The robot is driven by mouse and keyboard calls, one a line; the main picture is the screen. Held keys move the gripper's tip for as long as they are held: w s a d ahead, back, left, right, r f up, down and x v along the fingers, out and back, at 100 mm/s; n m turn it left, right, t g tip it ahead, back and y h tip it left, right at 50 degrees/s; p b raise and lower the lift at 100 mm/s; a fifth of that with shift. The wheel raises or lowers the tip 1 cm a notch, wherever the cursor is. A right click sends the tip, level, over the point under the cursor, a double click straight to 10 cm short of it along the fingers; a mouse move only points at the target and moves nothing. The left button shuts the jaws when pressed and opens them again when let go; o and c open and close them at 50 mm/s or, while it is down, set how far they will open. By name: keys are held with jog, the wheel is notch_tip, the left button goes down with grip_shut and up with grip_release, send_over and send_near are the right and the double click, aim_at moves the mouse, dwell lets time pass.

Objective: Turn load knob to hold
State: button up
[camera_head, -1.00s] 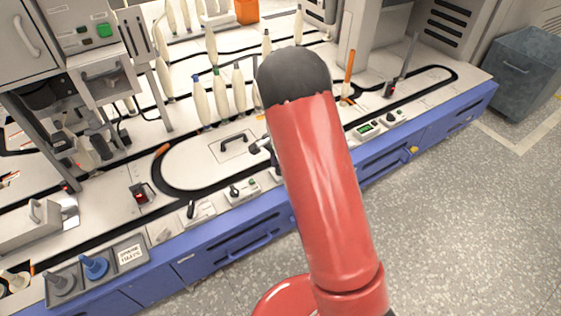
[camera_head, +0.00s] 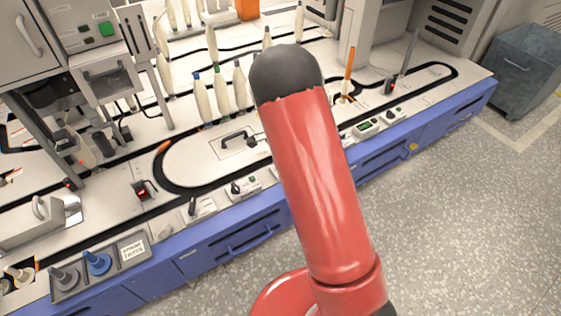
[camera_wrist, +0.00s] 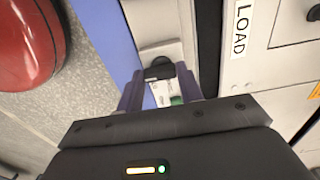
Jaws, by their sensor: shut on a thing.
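The load knob (camera_wrist: 159,68) is a black knob on a pale panel in the wrist view. A white label reading LOAD (camera_wrist: 239,28) is on the surface to its right. My gripper (camera_wrist: 158,86) has its two purple fingers on either side of the knob and is shut on it. The finger contact is partly hidden, and I cannot read the knob's setting. In the head view, my red arm hides the gripper and the knob.
A blue-fronted bench (camera_head: 225,241) carries a dark oval track, other small control panels (camera_head: 200,207) and several cream bobbins (camera_head: 202,100). A tray with a blue peg (camera_head: 97,262) is at lower left. A grey bin (camera_head: 523,72) stands at right on open floor.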

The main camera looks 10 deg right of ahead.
jog(key=o, duration=1)
jog(key=shift+r+p, duration=0.45)
jog(key=shift+r, duration=3.45)
jog(key=shift+r, duration=0.1)
jog(key=s+r+n+t+y+p, duration=0.1)
jog(key=s+r+n, duration=0.3)
jog(key=s+r, duration=0.4)
jog(key=s+r+n+t, duration=0.25)
jog(key=s+r, duration=0.25)
jog(key=r, duration=0.5)
jog(key=s+r+n, duration=0.1)
jog(key=s+n, duration=0.1)
jog(key=s, duration=0.3)
jog(key=s+r+n+t, duration=0.1)
jog(key=s+r+n, duration=0.1)
jog(key=s, duration=0.3)
jog(key=s+r+n+t+h, duration=0.1)
jog(key=s+r+n, duration=0.1)
jog(key=s+n, duration=0.2)
jog(key=shift+s+d+r+p, duration=0.15)
jog(key=shift+s+p, duration=0.2)
jog(key=shift+s, duration=0.6)
